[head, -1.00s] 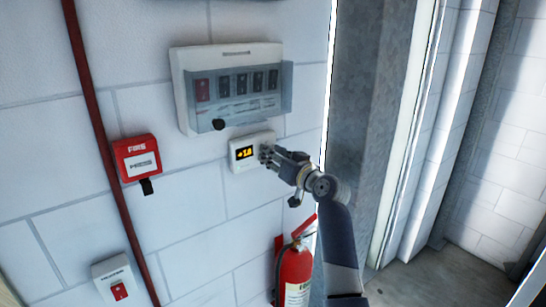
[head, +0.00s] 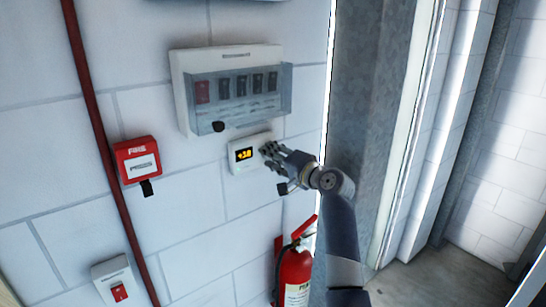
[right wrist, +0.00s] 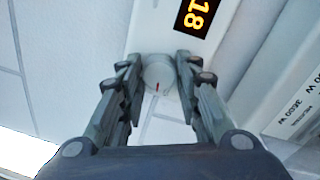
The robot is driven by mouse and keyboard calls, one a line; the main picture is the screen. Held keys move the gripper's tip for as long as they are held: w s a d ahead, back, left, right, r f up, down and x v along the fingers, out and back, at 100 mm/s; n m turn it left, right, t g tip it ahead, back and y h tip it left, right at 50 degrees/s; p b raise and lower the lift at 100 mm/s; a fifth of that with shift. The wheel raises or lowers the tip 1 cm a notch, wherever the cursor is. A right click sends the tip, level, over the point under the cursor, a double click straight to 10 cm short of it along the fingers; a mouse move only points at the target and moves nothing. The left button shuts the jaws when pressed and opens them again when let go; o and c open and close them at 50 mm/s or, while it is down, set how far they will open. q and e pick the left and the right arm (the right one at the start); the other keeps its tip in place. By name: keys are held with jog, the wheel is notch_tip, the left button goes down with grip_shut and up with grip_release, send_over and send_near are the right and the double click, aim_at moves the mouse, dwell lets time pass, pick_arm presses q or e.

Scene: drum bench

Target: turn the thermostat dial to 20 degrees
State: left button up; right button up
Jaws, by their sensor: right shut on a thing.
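The thermostat (head: 235,165) is a small white box on the wall with a lit orange display (head: 243,154). In the right wrist view the display (right wrist: 197,17) shows sideways and reads 18. The round pale dial (right wrist: 158,76) with a red mark sits beside the display. My right gripper (head: 268,150) reaches in from the right and covers the dial in the head view. In the right wrist view its two fingers (right wrist: 157,72) are on either side of the dial, shut on it. My left gripper is not in view.
A breaker box (head: 183,100) with a clear cover hangs just above the thermostat. A red fire call point (head: 137,160) and a white box with a red switch (head: 112,280) are to the left.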

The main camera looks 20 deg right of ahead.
jog(key=shift+f+m+y, duration=0.1)
jog(key=shift+m+y, duration=0.3)
jog(key=shift+m, duration=3.2)
jog(key=o, duration=1.1)
